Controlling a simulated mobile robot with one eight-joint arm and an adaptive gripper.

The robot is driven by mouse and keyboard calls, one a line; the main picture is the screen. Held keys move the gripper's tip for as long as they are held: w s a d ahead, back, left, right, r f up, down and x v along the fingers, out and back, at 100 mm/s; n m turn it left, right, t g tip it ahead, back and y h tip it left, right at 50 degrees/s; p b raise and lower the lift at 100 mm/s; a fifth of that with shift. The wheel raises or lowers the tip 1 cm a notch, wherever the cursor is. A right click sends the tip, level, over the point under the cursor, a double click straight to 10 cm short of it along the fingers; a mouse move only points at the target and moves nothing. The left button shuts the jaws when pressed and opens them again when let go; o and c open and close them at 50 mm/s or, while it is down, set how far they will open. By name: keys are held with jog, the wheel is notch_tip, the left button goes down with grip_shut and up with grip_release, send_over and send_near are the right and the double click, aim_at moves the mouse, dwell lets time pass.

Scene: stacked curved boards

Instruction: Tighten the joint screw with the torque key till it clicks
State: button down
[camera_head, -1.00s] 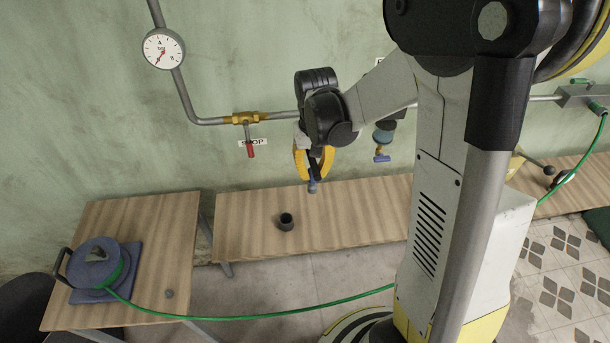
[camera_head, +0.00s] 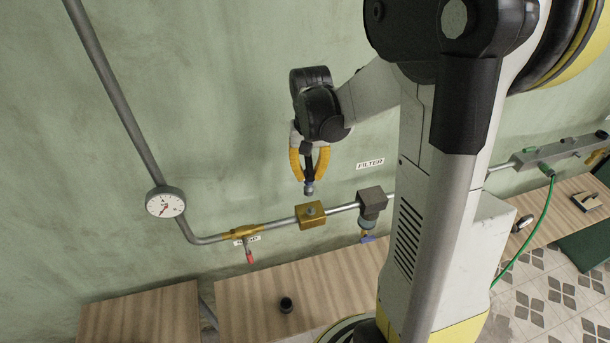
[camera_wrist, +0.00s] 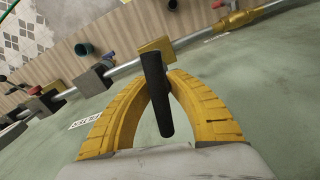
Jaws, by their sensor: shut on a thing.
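My gripper (camera_head: 309,176) has yellow fingers shut on the torque key, whose grey-blue lower end (camera_head: 309,188) points down. In the wrist view, the key's dark shaft (camera_wrist: 158,100) stands between the fingers. A brass joint block (camera_head: 318,217) sits on the wall pipe just below the key in the head view, with a small grey screw head (camera_head: 311,210) on it. The key tip looks a little apart from the screw. The block also shows in the wrist view (camera_wrist: 150,46), partly behind the key, and the screw is hidden there.
A filter (camera_head: 372,205) hangs on the pipe to the right of the block. A brass valve with a red handle (camera_head: 249,256) and a gauge (camera_head: 165,202) are to the left. A dark cup (camera_head: 286,305) stands on the wooden bench (camera_head: 245,300) below.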

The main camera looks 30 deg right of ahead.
aim_at(311, 190)
jog(key=shift+s+r, duration=0.15)
jog(key=shift+s, duration=0.4)
notch_tip(311, 190, down, 5)
jog(key=b, duration=0.5)
jog(key=shift+b, duration=0.35)
jog(key=shift+s+b, duration=0.1)
jog(key=shift+b, duration=0.2)
dwell(0.6)
jog(key=shift+f+b, duration=0.95)
jog(key=shift+f, duration=0.25)
